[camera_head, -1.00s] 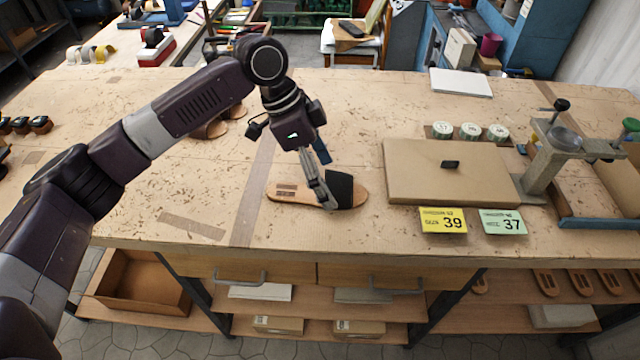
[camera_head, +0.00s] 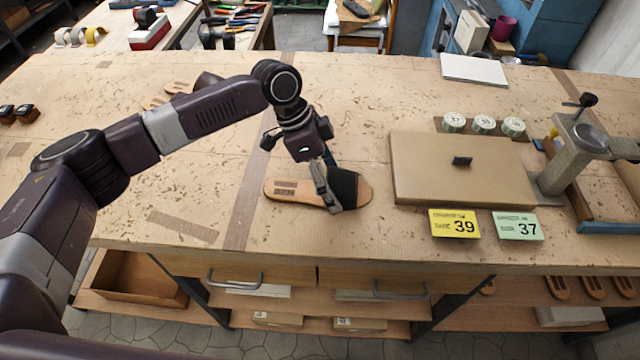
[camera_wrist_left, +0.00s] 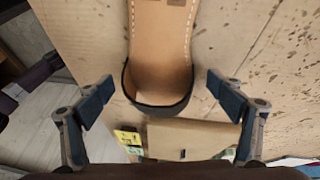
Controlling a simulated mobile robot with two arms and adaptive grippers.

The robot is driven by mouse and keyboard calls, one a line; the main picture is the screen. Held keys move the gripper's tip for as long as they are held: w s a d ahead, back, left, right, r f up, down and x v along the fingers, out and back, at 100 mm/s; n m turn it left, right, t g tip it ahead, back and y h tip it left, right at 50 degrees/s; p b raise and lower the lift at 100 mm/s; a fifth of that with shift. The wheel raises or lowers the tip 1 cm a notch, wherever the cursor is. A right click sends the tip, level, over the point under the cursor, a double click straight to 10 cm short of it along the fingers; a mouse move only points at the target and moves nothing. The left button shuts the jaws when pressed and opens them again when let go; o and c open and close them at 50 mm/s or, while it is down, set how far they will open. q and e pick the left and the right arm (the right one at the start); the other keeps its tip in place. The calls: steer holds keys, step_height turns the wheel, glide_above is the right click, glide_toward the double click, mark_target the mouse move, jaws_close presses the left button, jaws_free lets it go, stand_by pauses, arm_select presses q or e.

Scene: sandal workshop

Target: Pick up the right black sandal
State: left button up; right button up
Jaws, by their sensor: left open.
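A sandal with a tan sole and black strap (camera_head: 343,186) lies flat near the front middle of the wooden workbench. My left gripper (camera_head: 334,200) is at its strap end, pointing down. In the left wrist view, the sandal (camera_wrist_left: 160,60) lies between the two spread fingers of my left gripper (camera_wrist_left: 165,95), with a gap on each side. The fingers are open and hold nothing. In the head view the fingers hide part of the strap. More tan soles (camera_head: 180,87) are partly hidden behind my left arm. My right gripper is not in view.
A flat cardboard-coloured board (camera_head: 420,185) lies right of the sandal, with a yellow 39 card (camera_head: 454,223) and a green 37 card (camera_head: 517,226) in front. A press (camera_head: 565,160) stands further right.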

arm_select(q)
steer(key=shift+d+f, duration=0.1)
steer(key=c, duration=1.6)
steer(key=shift+c, duration=0.2)
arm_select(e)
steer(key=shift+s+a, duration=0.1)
